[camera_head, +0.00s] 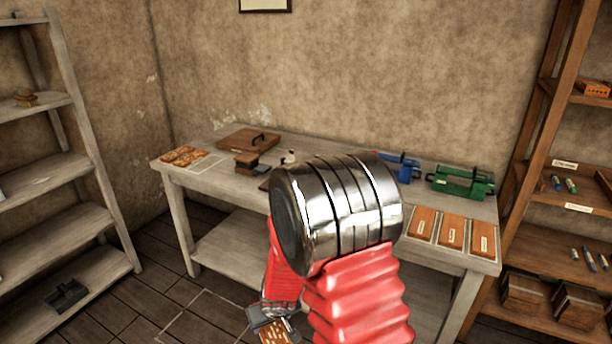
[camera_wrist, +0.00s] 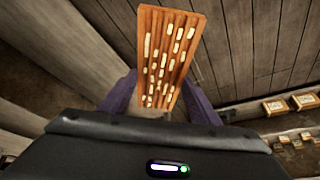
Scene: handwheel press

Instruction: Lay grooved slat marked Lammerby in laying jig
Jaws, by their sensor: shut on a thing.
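My gripper (camera_head: 268,320) is low in front of the table, at the bottom of the head view. It is shut on an orange-brown grooved slat (camera_head: 274,334), which the frame edge partly cuts off. In the wrist view the slat (camera_wrist: 168,50) sticks out from between the purple fingers (camera_wrist: 160,98), with several pale pieces in its grooves. No name is readable on it. Three labelled slats (camera_head: 452,232) lie side by side at the table's right front, their labels too small to read. I cannot tell which thing is the laying jig.
On the table (camera_head: 215,210) stand a brown board with a handle (camera_head: 249,140), a wooden block (camera_head: 246,162), a blue tool (camera_head: 405,166) and a green device (camera_head: 460,183). Shelves stand left (camera_head: 50,165) and right (camera_head: 560,240). My arm hides the table's middle.

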